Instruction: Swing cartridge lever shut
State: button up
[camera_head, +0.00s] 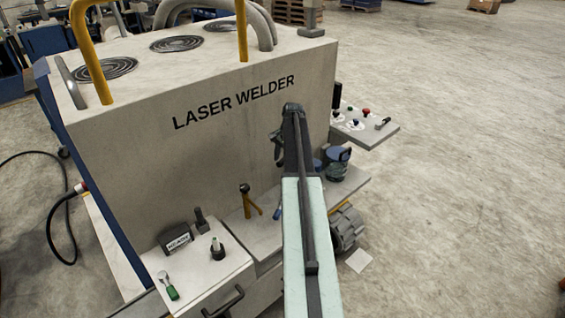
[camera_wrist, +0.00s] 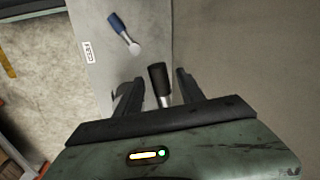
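In the wrist view, a lever with a black grip and a bright metal shaft (camera_wrist: 159,80) stands between the two fingers of my gripper (camera_wrist: 158,84). The fingers are apart, with a gap on each side of the grip. Which lever is the cartridge lever I cannot tell from any label. A second lever with a blue grip (camera_wrist: 120,26) lies further up on the grey panel.
The laser welder (camera_head: 190,130) fills the left of the head view. A side shelf (camera_head: 385,133) holds small knobs. Open floor (camera_head: 470,180) lies right.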

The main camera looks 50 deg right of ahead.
grip_shut()
dwell(1.3)
